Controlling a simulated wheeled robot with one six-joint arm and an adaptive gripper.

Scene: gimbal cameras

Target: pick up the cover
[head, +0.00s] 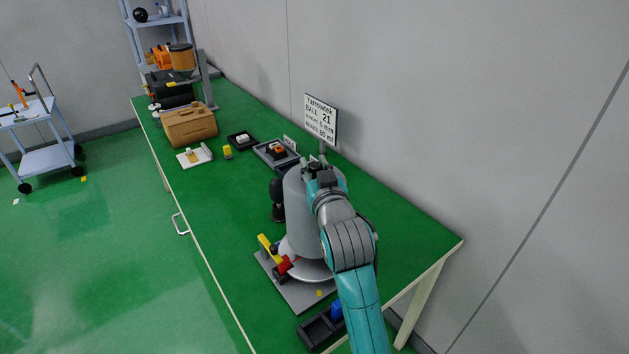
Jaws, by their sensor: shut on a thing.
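The cover looks like the large grey bell-shaped housing (299,212) that stands over a flat grey base plate (300,292) on the green table. My gripper (320,172) is at the top of this cover, shut on its upper part. My teal and grey arm reaches in from the bottom and hides the cover's right side and the fingertips' exact contact. I cannot tell whether the cover touches what is under it. A yellow lever (267,246) and a red part (284,265) sit at its lower left.
A black tray (320,331) is at the table's near end. Behind the cover are a sign (321,120), a grey tray (276,153), a white board (195,156) and a brown case (190,125). The wall runs close along the right. The table's left middle is clear.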

